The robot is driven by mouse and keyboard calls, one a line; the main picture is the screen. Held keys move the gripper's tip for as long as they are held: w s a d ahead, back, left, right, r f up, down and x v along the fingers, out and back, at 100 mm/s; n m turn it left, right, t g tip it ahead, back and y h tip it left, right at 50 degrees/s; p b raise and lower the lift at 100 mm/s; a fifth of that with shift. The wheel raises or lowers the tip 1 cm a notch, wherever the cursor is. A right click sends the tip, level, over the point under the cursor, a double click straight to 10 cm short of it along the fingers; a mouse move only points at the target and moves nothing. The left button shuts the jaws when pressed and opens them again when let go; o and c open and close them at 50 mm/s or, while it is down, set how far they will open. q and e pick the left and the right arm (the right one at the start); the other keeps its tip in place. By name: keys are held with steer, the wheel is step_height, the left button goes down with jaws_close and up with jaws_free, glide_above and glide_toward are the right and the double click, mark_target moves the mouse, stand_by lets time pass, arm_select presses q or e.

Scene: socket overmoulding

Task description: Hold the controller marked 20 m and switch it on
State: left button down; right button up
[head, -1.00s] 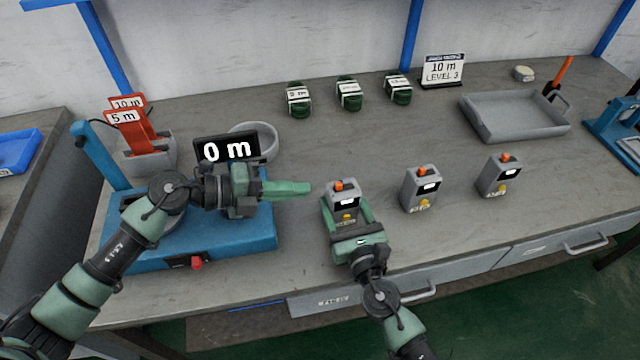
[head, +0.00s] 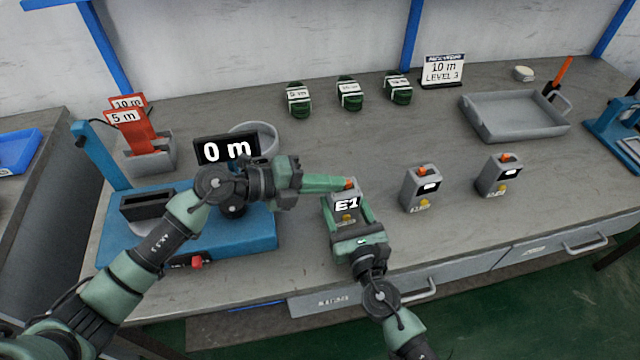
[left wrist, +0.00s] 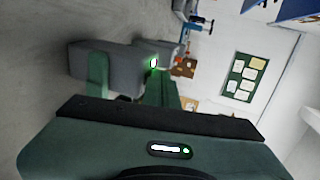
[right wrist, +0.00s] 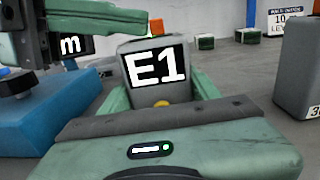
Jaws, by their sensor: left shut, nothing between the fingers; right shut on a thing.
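A grey controller (head: 346,206) stands upright on the bench with an orange knob (head: 349,182) on top and a yellow button (right wrist: 162,104) on its front. Its screen reads E1; it also shows in the right wrist view (right wrist: 138,45). Its label is hidden by my right gripper (head: 347,222), which is shut on its sides. My left gripper (head: 343,184) is shut and empty, its tips at the knob; whether they touch it is unclear.
A blue machine (head: 245,232) with a 0 m display (head: 227,150) stands at left, under my left arm. Behind it are red cards (head: 128,120) and a grey bowl (head: 268,138). Green coils (head: 349,93), a 10 m LEVEL 3 sign (head: 442,70) and a grey tray (head: 515,132) are at the back.

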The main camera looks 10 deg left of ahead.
arm_select(q)
steer(key=shift+w+d, duration=0.1)
steer(key=shift+d, duration=0.25)
arm_select(e)
steer(key=shift+a, duration=0.1)
arm_select(q)
steer(key=shift+a, duration=0.2)
steer(key=f+v, duration=0.1)
steer(key=v, duration=1.2)
steer(key=shift+s+a, duration=0.2)
steer(key=shift+a, duration=0.2)
steer(key=shift+r, duration=0.1)
